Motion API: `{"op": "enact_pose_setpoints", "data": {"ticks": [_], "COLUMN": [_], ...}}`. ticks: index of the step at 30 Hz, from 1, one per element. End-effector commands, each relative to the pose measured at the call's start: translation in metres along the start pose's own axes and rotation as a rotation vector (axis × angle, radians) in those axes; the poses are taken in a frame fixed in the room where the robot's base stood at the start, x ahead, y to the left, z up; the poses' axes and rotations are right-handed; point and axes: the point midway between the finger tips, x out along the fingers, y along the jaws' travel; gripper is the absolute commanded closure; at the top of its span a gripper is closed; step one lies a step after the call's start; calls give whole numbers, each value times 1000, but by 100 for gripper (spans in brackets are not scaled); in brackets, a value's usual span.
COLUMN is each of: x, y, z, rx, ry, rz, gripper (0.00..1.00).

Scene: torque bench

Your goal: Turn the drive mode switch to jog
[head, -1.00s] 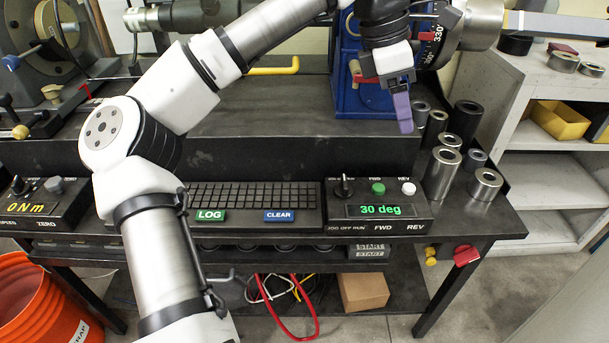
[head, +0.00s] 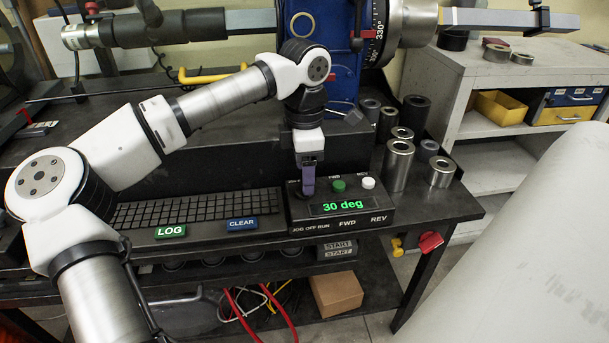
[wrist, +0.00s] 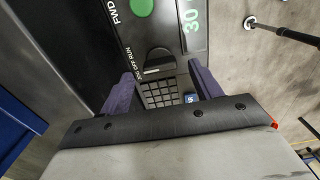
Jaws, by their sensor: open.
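The drive mode switch is a black knob (wrist: 158,57) beside the "JOG OFF RUN" lettering in the wrist view. It sits on a black control box (head: 381,214) with a green "30 deg" display (head: 343,206). In the head view my gripper hides the knob. My gripper (head: 308,190) points down at the box's left end, with its purple fingers over the knob's place. In the wrist view the open fingers of my gripper (wrist: 161,70) lie on either side of the knob. I cannot tell whether they touch it, nor which position it points to.
A green FWD button (head: 339,186) and a white REV button (head: 368,183) are close right of my gripper. A keyboard panel with LOG (head: 170,231) and CLEAR (head: 242,224) keys lies left. Metal sockets (head: 398,165) stand behind right. A white surface fills the lower right.

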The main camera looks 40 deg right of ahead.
Motion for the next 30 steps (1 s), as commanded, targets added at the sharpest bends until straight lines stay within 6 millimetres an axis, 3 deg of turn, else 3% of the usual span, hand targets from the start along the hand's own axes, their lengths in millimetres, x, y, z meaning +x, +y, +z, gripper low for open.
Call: {"op": "enact_pose_setpoints", "data": {"ticks": [6,15,25,30], "x": [17,19,18,18], "y": [0,0,0,0], "z": [0,0,0,0], "rx": [-1,-1,0,-8], "ry": [0,0,0,0], "rz": [-1,0,0,0], "gripper": [36,38,81,81]}}
